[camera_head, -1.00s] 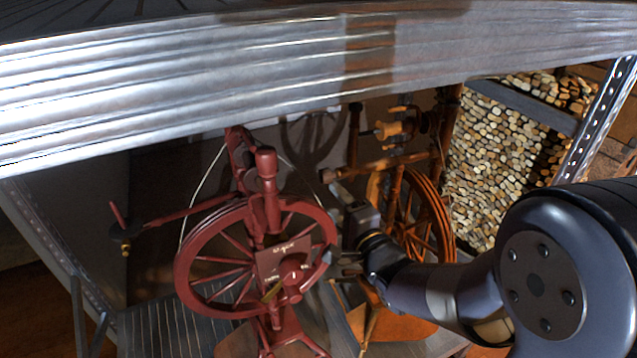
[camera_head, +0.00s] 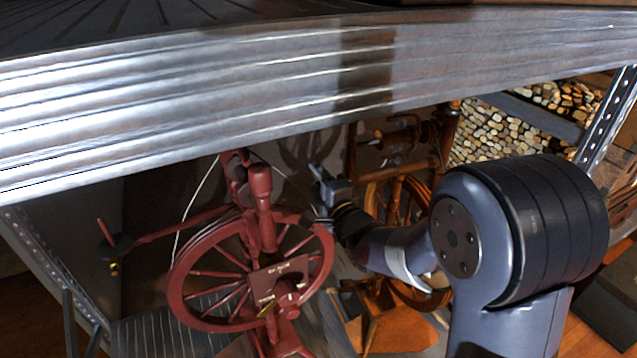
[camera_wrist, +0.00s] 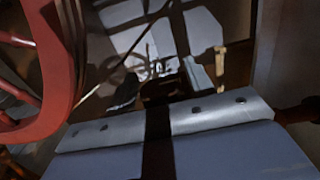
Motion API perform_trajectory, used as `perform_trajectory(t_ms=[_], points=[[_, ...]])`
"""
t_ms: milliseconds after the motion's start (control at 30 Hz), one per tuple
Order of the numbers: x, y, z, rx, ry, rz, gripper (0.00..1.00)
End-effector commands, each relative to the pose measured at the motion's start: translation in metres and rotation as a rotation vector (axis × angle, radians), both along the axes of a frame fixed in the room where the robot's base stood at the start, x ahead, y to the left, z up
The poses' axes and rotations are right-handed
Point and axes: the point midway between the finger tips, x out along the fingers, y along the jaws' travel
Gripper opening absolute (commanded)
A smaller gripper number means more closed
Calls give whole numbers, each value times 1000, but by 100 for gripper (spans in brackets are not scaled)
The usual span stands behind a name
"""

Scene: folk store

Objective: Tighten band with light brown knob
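A dark red spinning wheel (camera_head: 179,282) stands left of centre, with a small plate and short light-coloured peg low on its front. A brown spinning wheel (camera_head: 434,204) stands behind and right of it. A small light brown knob-like end (camera_head: 377,134) shows at its upper left. The wrist view shows red spokes and rim at left; no light brown knob is clear there.
A ribbed metal edge (camera_head: 200,112) crosses the top and hides what lies behind it. Slotted metal posts stand at left and right. Stacked logs (camera_head: 490,130) are at the back right. A dark slatted surface (camera_head: 165,335) lies low at left.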

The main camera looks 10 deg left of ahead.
Motion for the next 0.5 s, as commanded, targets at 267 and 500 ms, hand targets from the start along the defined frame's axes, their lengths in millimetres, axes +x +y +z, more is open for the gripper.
perform_trajectory(t_ms=[267, 500], points=[[0, 0, 0, 0, 0, 0, 28], [0, 0, 0, 0, 0, 0, 8]])
